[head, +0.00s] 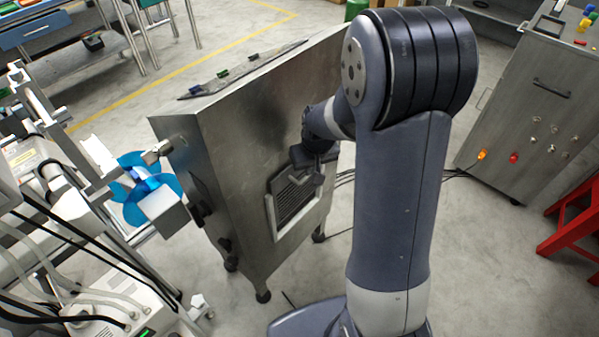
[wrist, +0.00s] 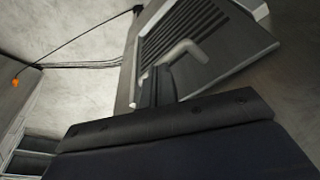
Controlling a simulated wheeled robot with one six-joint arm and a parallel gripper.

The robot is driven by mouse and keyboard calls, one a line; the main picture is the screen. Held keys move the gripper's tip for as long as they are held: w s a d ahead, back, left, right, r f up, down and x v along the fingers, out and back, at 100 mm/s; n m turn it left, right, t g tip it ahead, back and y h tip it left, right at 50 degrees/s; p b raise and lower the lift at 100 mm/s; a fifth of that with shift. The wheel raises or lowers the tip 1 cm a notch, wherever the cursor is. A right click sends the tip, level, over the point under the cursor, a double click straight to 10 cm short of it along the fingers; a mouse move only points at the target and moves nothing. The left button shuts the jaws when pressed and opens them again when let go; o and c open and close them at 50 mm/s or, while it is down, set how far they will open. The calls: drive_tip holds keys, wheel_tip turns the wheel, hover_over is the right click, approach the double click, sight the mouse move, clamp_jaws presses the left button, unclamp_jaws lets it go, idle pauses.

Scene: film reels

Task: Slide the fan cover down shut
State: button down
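My gripper (head: 312,168) is at the top of the vent there. In the wrist view its dark fingers (wrist: 158,86) reach the near end of the handle. Whether they are closed on it is not clear.
The steel cabinet (head: 235,125) stands on short legs on a concrete floor. A machine with blue reels (head: 148,188) is close on its left. A grey control cabinet (head: 535,110) and a red stool (head: 575,225) stand at right. Dark cables cross the floor behind my arm.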

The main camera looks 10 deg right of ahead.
drive_tip(key=shift+s+f+b+x, duration=0.2)
drive_tip(key=shift+s+b+x, duration=0.65)
drive_tip(key=shift+b+x, duration=2.4)
drive_tip(key=w+p+v, duration=0.1)
drive_tip(key=p+v, duration=0.6)
drive_tip(key=v, duration=0.1)
drive_tip(key=shift+r+p, duration=0.3)
drive_tip(key=shift+r, duration=0.05)
drive_tip(key=shift+s+d+f, duration=0.1)
drive_tip(key=shift+f, duration=0.05)
drive_tip(key=b+x, duration=0.6)
drive_tip(key=x, duration=0.2)
drive_tip(key=shift+s, duration=0.35)
